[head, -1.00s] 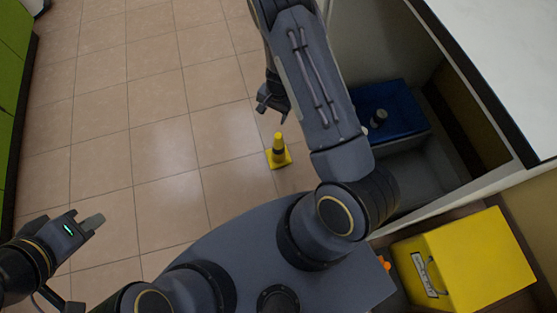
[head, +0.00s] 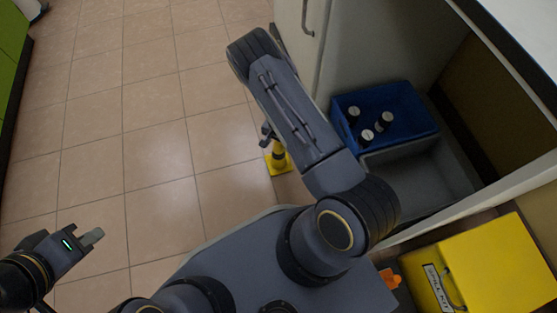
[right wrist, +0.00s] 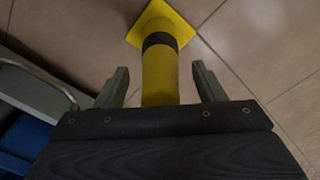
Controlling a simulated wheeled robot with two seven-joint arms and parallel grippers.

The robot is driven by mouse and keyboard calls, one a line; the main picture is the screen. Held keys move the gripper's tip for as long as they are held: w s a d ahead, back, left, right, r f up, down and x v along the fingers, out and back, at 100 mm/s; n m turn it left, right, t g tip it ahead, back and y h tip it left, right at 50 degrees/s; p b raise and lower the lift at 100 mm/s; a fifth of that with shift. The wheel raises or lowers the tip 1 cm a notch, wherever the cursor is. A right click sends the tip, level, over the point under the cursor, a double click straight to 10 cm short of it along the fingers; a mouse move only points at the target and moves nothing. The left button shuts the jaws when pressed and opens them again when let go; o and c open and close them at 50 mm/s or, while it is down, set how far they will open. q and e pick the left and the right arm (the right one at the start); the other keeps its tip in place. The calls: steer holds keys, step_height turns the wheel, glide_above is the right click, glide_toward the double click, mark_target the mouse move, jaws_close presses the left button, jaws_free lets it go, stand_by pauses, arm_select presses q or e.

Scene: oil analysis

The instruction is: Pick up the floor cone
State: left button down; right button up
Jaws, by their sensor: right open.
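The floor cone (head: 279,160) is yellow with a dark band and a square base. It stands on the tiled floor, partly hidden behind my right arm in the head view. In the right wrist view the cone (right wrist: 160,72) lies between the two fingers of my right gripper (right wrist: 162,88), with a gap on each side. The right gripper (head: 266,135) is open and mostly hidden by my arm in the head view. My left gripper (head: 92,238) is at the lower left, away from the cone; its finger opening is not clear.
A blue crate (head: 422,128) with several dark bottles stands in the open cabinet on the right, by a grey bin (head: 440,160). A yellow spill kit box (head: 490,265) is at the lower right. The tiled floor on the left is clear.

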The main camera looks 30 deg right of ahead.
steer(key=shift+c, duration=0.2)
steer(key=shift+r, duration=0.1)
jaws_close()
